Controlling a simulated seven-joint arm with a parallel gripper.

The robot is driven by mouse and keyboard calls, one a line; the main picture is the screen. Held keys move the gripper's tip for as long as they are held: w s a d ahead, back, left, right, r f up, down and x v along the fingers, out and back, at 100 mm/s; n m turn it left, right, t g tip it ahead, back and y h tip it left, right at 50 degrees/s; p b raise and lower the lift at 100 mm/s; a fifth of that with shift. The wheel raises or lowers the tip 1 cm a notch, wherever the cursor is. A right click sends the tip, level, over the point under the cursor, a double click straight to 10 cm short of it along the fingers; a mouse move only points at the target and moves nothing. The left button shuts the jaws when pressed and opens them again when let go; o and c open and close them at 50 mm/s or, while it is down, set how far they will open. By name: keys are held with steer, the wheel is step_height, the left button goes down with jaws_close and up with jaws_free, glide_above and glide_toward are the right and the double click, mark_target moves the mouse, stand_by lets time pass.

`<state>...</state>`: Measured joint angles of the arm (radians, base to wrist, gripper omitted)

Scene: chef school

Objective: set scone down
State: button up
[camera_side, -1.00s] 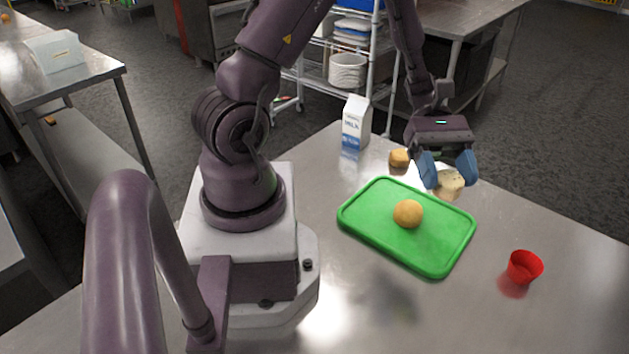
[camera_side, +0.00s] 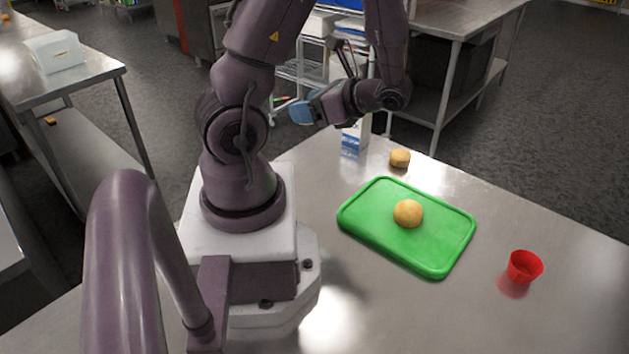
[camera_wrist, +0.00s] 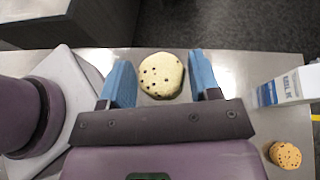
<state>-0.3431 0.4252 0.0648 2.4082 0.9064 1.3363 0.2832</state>
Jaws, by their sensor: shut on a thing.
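The scone (camera_wrist: 161,75) is pale with dark specks. In the wrist view it sits between the two blue fingers of my gripper (camera_side: 302,111), which is shut on it. In the side view my gripper is raised well above the table, left of the milk carton, and its fingers point left. The scone cannot be made out there, hidden by the fingers.
A green tray (camera_side: 372,231) on the steel table holds a round bun (camera_side: 408,213). A small brown baked piece (camera_side: 400,158) lies behind it. The milk carton (camera_side: 353,137) stands behind my gripper, partly covered. A red cup (camera_side: 524,267) is at right. The table's front right is clear.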

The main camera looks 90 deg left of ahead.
mark_target(316, 182)
steer(key=w+a+r+m+t+y, duration=0.2)
steer(key=a+r+m+t+y, duration=0.2)
steer(key=a+m+t, duration=0.15)
steer(key=shift+g, duration=0.55)
step_height(316, 182, down, 24)
steer(key=shift+s+r, duration=0.1)
steer(key=shift+s, duration=0.05)
stand_by(0.3)
steer(key=o, duration=0.9)
